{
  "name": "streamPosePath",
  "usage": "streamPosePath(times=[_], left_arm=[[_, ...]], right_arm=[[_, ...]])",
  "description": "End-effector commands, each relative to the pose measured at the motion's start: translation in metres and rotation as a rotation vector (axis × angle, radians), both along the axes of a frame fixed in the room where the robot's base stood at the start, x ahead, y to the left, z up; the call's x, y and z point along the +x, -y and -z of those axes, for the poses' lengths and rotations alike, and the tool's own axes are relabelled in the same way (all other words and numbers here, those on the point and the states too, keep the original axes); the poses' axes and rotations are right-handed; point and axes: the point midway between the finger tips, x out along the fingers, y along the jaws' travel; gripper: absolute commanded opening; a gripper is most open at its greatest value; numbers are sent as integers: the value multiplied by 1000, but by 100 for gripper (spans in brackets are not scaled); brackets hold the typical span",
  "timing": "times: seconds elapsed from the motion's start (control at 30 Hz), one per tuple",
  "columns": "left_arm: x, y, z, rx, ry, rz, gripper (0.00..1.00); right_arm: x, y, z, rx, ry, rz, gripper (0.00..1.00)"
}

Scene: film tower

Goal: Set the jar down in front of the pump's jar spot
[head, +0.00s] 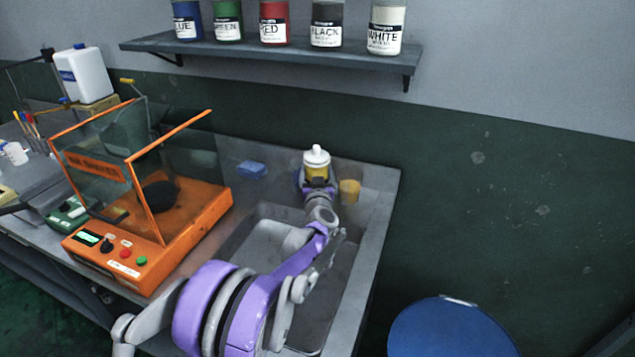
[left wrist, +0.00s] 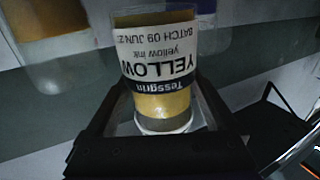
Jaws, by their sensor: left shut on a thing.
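My left gripper (head: 317,184) is at the far end of the table, beyond the sink. It is shut on a jar (head: 317,172) with yellow contents. In the left wrist view the jar (left wrist: 158,65) sits between the two fingers of the gripper (left wrist: 158,118), its white label reading YELLOW upside down in the picture. A white nozzle-topped part (head: 316,156) shows directly above the jar in the head view; I cannot tell whether it is on the jar or behind it. I cannot make out the jar spot. My right gripper is not in view.
A small orange-yellow container (head: 349,191) stands just right of the gripper. A blue sponge-like block (head: 251,169) lies to the left. The sink (head: 343,262) is under my arm. An orange machine (head: 190,222) with a raised clear lid stands left. A shelf (head: 270,48) holds several ink jars.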

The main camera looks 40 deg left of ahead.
Motion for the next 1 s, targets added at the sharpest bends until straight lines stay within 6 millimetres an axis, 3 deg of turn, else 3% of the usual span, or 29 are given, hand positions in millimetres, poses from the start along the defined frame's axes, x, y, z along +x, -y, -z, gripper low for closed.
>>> streamPosePath(times=[0.27, 0.67, 0.7, 0.77, 1.0], left_arm=[[2, -1, 35, 1, 1, 0, 2], [3, -1, 41, 1, -1, -1, 2], [3, -1, 41, 0, 0, 0, 93], [4, -1, 40, 0, 0, 0, 100], [3, -1, 39, 0, 0, 0, 100]], right_arm=[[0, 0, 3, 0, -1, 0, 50], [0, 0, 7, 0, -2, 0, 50], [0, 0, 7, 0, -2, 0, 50], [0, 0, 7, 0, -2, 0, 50], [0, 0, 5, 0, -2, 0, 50]])
